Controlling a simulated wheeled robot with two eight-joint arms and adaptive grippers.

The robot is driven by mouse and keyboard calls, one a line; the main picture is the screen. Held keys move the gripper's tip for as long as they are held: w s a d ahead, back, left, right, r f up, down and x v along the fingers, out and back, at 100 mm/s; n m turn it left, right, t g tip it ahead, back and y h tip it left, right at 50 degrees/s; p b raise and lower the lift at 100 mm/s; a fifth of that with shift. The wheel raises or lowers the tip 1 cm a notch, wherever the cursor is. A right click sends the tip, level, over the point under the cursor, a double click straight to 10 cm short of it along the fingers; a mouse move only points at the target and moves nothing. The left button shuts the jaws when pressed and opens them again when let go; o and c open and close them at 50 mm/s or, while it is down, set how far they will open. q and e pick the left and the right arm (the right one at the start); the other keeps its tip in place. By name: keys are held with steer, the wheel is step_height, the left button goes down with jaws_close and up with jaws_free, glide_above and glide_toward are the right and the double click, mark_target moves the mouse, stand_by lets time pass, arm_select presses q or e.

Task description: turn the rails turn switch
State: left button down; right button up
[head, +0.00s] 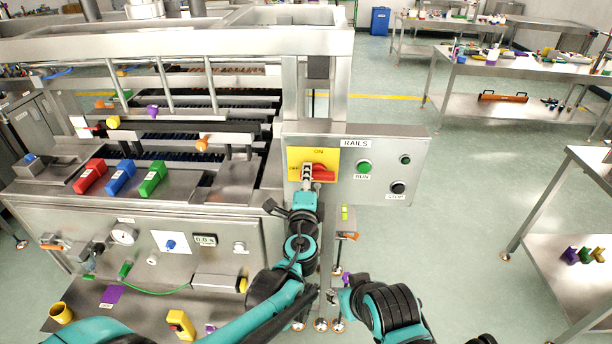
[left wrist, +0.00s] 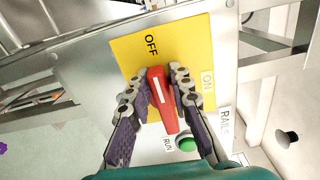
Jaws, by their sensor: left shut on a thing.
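The rails turn switch is a red handle (head: 322,173) on a yellow plate (head: 328,156) marked ON and OFF, on the grey RAILS panel (head: 396,150). My left gripper (head: 307,172) is at the handle. In the left wrist view the red handle (left wrist: 161,98) lies between the two fingers of my left gripper (left wrist: 163,88), which is shut on it. In the head view the gripper hides part of the handle and the OFF label. My right gripper (head: 338,296) is low in the head view, below the panel and away from the switch; its fingers are too small to judge.
A green RUN button (head: 364,167) and a black STOP button (head: 398,187) sit right of the switch. Left is the machine, with red (head: 90,176), blue (head: 121,177) and green (head: 153,179) blocks on its ledge. The floor right of the panel is open up to a table (head: 588,160).

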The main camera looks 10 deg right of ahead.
arm_select(q)
steer(key=shift+s+d+f+n, duration=0.1)
steer(key=shift+d+n, duration=0.2)
steer(key=shift+d, duration=0.05)
stand_by(0.3)
steer(key=c, duration=1.6)
jaws_free()
steer(key=shift+o, duration=0.6)
steer(key=shift+d, duration=0.3)
steer(key=shift+a, duration=0.3)
steer(key=v, duration=1.2)
